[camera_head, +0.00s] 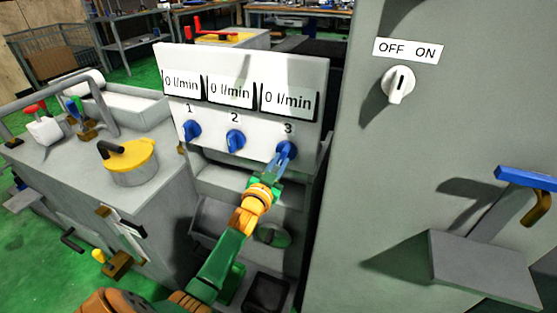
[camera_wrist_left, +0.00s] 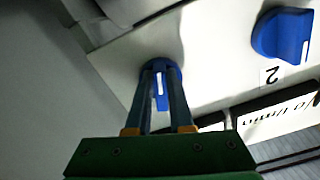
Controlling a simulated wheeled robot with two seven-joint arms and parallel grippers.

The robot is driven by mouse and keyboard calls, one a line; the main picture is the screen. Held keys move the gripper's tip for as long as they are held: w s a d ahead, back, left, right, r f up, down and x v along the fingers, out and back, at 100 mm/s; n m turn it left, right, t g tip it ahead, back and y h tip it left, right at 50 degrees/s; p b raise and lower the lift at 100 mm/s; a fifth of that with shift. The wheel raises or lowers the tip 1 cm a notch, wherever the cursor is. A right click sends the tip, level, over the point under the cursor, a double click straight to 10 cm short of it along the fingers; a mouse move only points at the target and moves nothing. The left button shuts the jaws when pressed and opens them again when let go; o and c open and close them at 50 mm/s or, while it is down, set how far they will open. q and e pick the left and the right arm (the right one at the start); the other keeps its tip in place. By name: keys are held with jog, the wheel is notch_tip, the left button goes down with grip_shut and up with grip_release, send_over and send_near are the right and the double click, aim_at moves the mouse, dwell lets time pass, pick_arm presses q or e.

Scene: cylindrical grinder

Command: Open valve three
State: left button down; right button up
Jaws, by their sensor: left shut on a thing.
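Valve three (camera_head: 287,149) is a blue knob under the label 3 on the white panel (camera_head: 318,75). My left gripper (camera_head: 280,160) is at this knob, its fingers shut on it. In the left wrist view the two fingers (camera_wrist_left: 160,95) lie on either side of the blue knob (camera_wrist_left: 161,70), and a white mark shows between them. Valve one (camera_head: 192,130) and valve two (camera_head: 235,140) are blue knobs to the left. All three displays read 0 l/min. My right gripper is not in view.
A grey cabinet with an OFF/ON switch (camera_head: 398,85) stands close on the right. A blue-handled lever (camera_head: 527,179) and a grey shelf stick out from it. A grey bench (camera_head: 150,192) with a yellow-lidded pot (camera_head: 131,160) stands on the left.

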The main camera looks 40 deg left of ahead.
pick_arm(q)
jog(key=shift+n, duration=0.6)
jog(key=shift+d, duration=0.1)
jog(key=c, duration=0.8)
grip_release()
jog(key=p+v, duration=0.1)
jog(key=v, duration=0.6)
